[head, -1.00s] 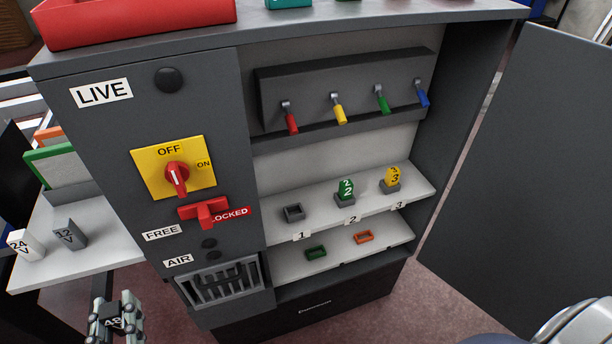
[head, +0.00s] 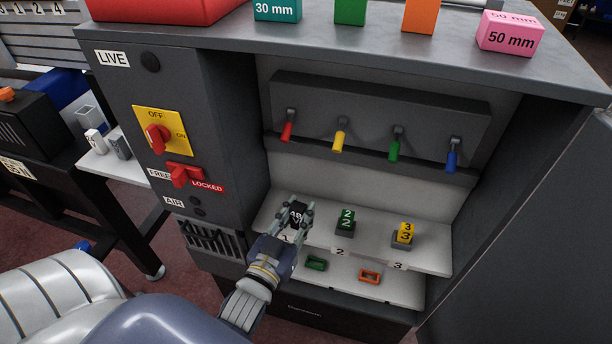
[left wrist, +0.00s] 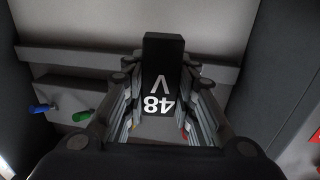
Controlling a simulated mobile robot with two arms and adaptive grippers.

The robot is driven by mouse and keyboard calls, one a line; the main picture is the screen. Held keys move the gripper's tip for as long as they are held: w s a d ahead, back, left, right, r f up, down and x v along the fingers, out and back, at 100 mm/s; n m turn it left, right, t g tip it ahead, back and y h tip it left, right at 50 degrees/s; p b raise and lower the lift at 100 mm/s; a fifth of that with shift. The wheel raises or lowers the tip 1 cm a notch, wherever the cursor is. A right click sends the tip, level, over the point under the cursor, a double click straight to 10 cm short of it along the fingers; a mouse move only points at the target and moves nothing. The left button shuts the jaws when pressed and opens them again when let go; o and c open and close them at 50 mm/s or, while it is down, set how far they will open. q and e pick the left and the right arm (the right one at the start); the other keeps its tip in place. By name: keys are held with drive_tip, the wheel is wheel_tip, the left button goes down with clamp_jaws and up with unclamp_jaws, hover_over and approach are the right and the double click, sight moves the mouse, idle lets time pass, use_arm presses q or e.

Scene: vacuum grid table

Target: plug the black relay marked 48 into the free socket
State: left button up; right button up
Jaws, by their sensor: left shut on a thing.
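The black relay marked 48 (head: 297,214) is held between the fingers of my left gripper (head: 296,218), over the left end of the white shelf. In the left wrist view the relay (left wrist: 163,75) sits between both fingers with its "48 V" print showing. Socket 1, at that end of the shelf, is hidden behind the gripper and relay, so I cannot tell whether the relay touches it. My right gripper is not in view.
A lower shelf holds a green frame (head: 316,263) and an orange frame (head: 370,276). Several coloured levers (head: 340,140) hang above the sockets. The red switch (head: 158,138) and red slide (head: 183,174) are on the left panel. Coloured blocks (head: 510,33) stand on top.

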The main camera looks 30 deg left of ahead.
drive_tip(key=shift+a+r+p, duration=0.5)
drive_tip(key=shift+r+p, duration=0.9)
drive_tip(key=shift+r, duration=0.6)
use_arm(q)
drive_tip(key=w+a+f+b, duration=0.1)
drive_tip(key=w+a+f, duration=0.1)
drive_tip(key=w+a+f+n+y+b, duration=0.1)
drive_tip(key=w+a, duration=0.1)
drive_tip(key=w, duration=0.1)
drive_tip(key=w+a+f+y+b, duration=0.1)
drive_tip(key=w+a+f, duration=0.1)
drive_tip(key=a, duration=0.1)
drive_tip(key=shift+w+f+n, duration=0.3)
drive_tip(key=shift+f+b, duration=0.7)
drive_tip(key=shift+f, duration=0.05)
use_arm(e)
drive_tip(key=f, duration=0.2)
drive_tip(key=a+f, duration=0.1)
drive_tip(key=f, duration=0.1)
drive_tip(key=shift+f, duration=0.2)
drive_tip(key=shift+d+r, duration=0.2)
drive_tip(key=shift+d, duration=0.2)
use_arm(q)
drive_tip(key=shift+p, duration=0.4)
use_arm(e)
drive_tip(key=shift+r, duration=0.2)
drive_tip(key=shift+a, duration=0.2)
